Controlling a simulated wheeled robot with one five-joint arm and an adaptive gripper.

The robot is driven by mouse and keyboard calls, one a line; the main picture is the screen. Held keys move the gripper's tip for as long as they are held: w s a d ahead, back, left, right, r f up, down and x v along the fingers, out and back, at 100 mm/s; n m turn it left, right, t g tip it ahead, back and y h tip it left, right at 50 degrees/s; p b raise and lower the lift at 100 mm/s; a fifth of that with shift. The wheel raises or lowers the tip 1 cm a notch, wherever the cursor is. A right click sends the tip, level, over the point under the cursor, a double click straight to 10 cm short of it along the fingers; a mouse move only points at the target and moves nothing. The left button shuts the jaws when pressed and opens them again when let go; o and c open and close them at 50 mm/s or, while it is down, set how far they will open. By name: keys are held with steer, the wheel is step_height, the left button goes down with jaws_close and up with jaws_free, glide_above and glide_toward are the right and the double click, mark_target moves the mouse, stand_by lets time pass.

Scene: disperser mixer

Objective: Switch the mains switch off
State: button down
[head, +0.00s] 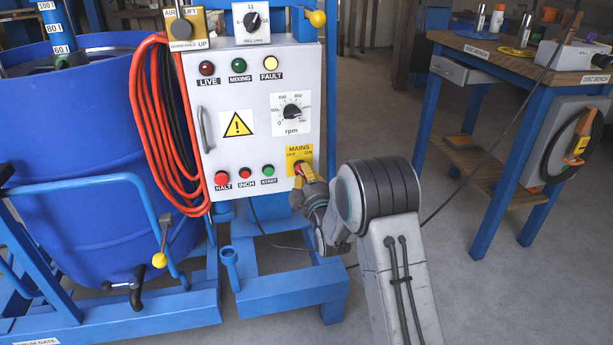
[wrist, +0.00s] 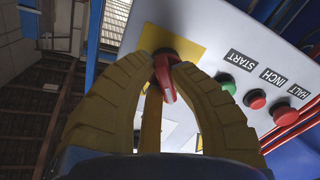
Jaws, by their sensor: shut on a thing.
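The mains switch (head: 301,168) is a red rotary handle on a yellow plate at the lower right of the grey control panel (head: 225,140). The plate reads MAINS, with OFF on the left and ON on the right. My gripper (head: 303,181) is at the switch and hides part of it in the head view. In the wrist view, the red handle (wrist: 165,82) sits between the tips of my two yellow-brown fingers (wrist: 168,68), which are shut on it. I cannot tell for sure which mark the handle points to.
HALT (head: 222,179), INCH (head: 245,173) and START (head: 268,171) buttons sit left of the switch. The rpm dial (head: 292,112) is above. Orange cable (head: 150,130) hangs at the panel's left. A blue drum (head: 80,150) stands left, a workbench (head: 520,65) right, with open floor between.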

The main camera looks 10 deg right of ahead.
steer(key=shift+a+n, duration=0.1)
steer(key=shift+n, duration=0.5)
steer(key=c, duration=1.1)
jaws_free()
steer(key=shift+s, duration=0.15)
steer(key=s, duration=1.1)
steer(key=shift+s, duration=0.35)
steer(key=shift+r, duration=0.15)
